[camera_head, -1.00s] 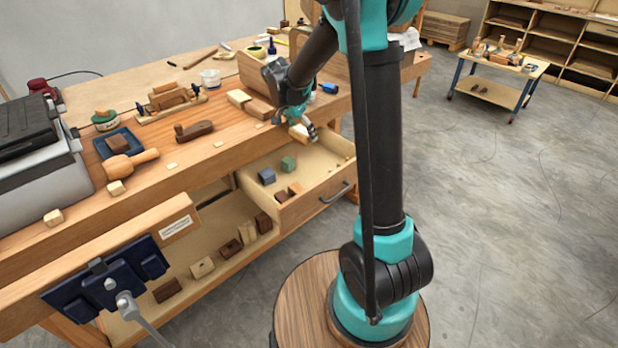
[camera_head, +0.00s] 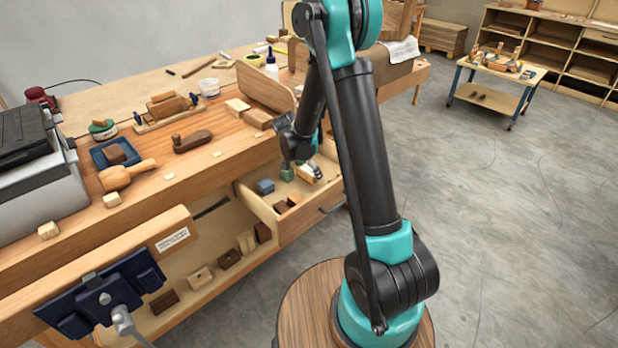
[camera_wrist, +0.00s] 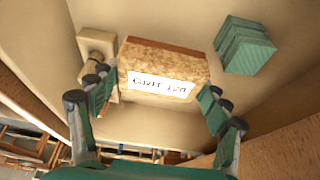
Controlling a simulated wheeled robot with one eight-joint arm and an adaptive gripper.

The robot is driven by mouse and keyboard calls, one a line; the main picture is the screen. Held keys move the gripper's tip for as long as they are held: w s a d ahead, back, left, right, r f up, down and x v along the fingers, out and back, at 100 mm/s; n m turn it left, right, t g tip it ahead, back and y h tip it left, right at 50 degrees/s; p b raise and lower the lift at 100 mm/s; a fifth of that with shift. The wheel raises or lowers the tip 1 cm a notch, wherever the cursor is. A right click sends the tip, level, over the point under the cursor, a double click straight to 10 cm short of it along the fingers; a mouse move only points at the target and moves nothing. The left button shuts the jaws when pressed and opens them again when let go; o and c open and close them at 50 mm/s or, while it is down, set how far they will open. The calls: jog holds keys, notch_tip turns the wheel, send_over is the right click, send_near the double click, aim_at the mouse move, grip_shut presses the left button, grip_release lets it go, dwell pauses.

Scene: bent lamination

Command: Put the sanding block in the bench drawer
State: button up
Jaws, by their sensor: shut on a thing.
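The sanding block (camera_wrist: 164,68) is a tan, gritty block with a white printed label. My gripper (camera_wrist: 160,95) is shut on it, with one finger at each end, in the wrist view. In the head view my gripper (camera_head: 305,166) is down inside the open bench drawer (camera_head: 285,229), and the block (camera_head: 311,172) shows only in part there. I cannot tell whether the block touches the drawer floor. A green ridged block (camera_wrist: 245,46) lies in the drawer just right of it in the wrist view.
The drawer also holds a blue-grey block (camera_head: 265,187) and small brown pieces (camera_head: 288,202). A pale block (camera_wrist: 97,46) lies close to the left finger in the wrist view. The drawer walls stand close around my gripper. A wooden plane (camera_head: 192,142) lies on the bench top.

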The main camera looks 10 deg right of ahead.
jog(key=shift+f, duration=1.45)
jog(key=o, duration=1.1)
jog(key=shift+f, duration=0.1)
jog(key=shift+o, duration=0.2)
